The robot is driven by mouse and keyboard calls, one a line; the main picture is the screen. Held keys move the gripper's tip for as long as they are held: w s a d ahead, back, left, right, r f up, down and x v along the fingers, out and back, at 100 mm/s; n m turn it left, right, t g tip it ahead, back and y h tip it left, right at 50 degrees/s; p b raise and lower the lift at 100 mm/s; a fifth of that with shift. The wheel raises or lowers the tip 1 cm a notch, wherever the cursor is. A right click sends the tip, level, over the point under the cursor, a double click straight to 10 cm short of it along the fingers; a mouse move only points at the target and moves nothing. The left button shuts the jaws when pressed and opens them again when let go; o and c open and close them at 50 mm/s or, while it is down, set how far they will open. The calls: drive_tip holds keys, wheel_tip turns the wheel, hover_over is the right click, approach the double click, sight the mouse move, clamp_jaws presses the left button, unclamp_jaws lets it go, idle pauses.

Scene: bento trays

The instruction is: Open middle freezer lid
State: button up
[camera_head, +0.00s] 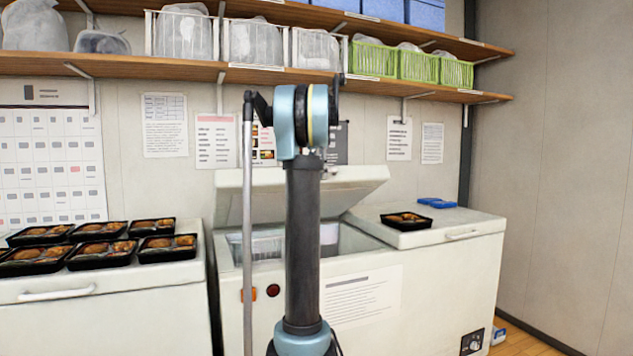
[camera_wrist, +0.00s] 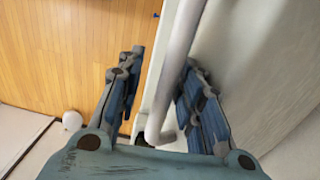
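The white middle freezer lid (camera_head: 355,184) is raised and tilted in the head view, with the freezer interior (camera_head: 345,240) showing below it. My arm stands in front and hides part of the lid and opening. My gripper is not distinguishable in the head view. In the wrist view, my gripper (camera_wrist: 158,78) is open, its two blue-padded fingers apart. A pale handle bar (camera_wrist: 178,70) runs between them, nearer the right finger, with a clear gap to the left finger. I cannot tell whether the right finger touches the bar.
The closed right lid (camera_head: 465,221) carries a bento tray (camera_head: 406,221) and blue items (camera_head: 437,203). The left freezer (camera_head: 110,285) has several bento trays on top. Shelves (camera_head: 420,88) with baskets hang above. Wooden floor (camera_wrist: 70,45) shows in the wrist view.

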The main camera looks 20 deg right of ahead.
drive_tip(key=shift+s+f, duration=0.5)
drive_tip(key=shift+f, duration=0.4)
drive_tip(key=w+r, duration=0.2)
drive_tip(key=r, duration=0.8)
drive_tip(key=w+r, duration=0.2)
drive_tip(key=r, duration=0.8)
drive_tip(key=shift+w, duration=0.15)
idle(1.4)
